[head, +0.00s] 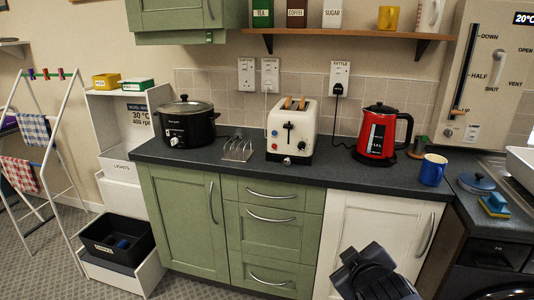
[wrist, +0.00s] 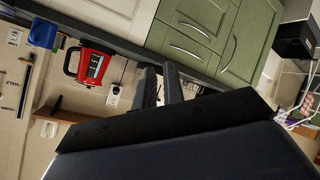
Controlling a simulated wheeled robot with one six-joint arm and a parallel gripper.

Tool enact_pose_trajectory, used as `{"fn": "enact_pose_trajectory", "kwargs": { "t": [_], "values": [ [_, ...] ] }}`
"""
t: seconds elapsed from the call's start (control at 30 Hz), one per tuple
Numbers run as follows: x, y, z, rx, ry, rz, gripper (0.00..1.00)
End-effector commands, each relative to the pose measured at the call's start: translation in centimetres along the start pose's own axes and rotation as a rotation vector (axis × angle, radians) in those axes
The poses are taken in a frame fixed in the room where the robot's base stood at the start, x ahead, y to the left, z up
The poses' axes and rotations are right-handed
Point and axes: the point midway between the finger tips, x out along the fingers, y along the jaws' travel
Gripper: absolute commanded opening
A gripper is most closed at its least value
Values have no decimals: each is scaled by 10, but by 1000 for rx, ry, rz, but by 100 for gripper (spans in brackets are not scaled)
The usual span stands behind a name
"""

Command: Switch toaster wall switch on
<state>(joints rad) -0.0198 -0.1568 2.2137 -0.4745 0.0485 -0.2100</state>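The white toaster (head: 291,130) stands on the counter with two slices of toast in its slots. Above it on the tiled wall is a white switch plate (head: 270,75) with a cord below it. Left of that is another white plate (head: 246,75); the small labels on both are unreadable, and I cannot tell the switch positions. A third plate (head: 340,78), labelled KETTLE, has a black plug in it. My gripper (head: 362,256) is low in front of the white cupboard door, far from the plates. In the wrist view its fingers (wrist: 160,76) stand slightly apart, with nothing between them.
A red kettle (head: 381,133), a blue mug (head: 432,169), a toast rack (head: 237,149) and a black slow cooker (head: 187,122) stand on the dark counter (head: 330,166). A shelf (head: 350,34) with canisters hangs above the plates. A drying rack (head: 35,150) stands left.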

Motion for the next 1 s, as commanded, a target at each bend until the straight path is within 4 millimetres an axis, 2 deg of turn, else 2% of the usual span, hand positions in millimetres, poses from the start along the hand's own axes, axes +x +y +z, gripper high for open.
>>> {"fn": "enact_pose_trajectory", "kwargs": {
  "t": [0.03,0.1,0.2,0.3,0.4,0.5,0.6,1.0],
  "values": [
    [-10,32,-47,-108,69,31,6],
    [-15,59,-95,-267,164,72,0],
    [-25,89,-158,-484,289,124,0],
    [-35,108,-208,-675,391,162,0],
    [-43,117,-243,-822,465,187,0],
    [-48,122,-263,-918,511,202,0],
    [-50,122,-271,-969,534,208,0],
    [-50,121,-272,-982,540,210,0]
  ]
}}
